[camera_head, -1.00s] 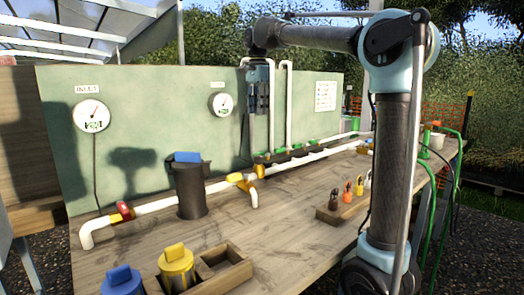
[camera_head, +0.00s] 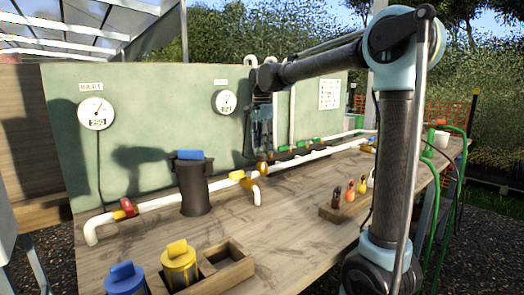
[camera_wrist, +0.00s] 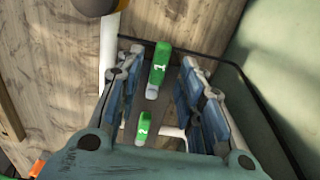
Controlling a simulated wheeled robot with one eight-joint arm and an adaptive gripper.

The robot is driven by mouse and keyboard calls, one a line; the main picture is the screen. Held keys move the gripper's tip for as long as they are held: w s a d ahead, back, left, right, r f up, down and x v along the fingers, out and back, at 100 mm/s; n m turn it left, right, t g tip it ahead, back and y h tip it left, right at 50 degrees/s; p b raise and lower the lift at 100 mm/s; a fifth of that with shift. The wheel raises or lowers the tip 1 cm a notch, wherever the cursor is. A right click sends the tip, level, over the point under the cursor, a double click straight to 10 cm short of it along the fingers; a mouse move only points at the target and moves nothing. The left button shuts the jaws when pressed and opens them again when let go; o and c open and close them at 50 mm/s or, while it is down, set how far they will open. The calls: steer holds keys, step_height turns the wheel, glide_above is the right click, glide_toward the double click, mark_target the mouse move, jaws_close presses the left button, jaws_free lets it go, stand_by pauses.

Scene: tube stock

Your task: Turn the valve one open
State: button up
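In the wrist view, valve one is a green handle marked 1 (camera_wrist: 159,66), lying between the two blue-padded fingers of my gripper (camera_wrist: 160,92). The fingers are spread wide, with a gap on both sides of the handle. A second green handle marked 2 (camera_wrist: 144,127) also shows between the fingers, nearer the picture's bottom. In the head view, my gripper (camera_head: 261,146) points down in front of the green panel, above the near end of the row of green valve handles (camera_head: 283,149). I cannot make out valve one's handle there.
A white pipe with a yellow valve (camera_head: 248,182) and a red valve (camera_head: 124,208) runs along the bench (camera_head: 240,225). A black canister with a blue top (camera_head: 193,185) stands left of my gripper. Yellow (camera_head: 179,267) and blue (camera_head: 124,280) canisters are at the front.

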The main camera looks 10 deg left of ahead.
steer(key=shift+f, duration=1.25)
jaws_close()
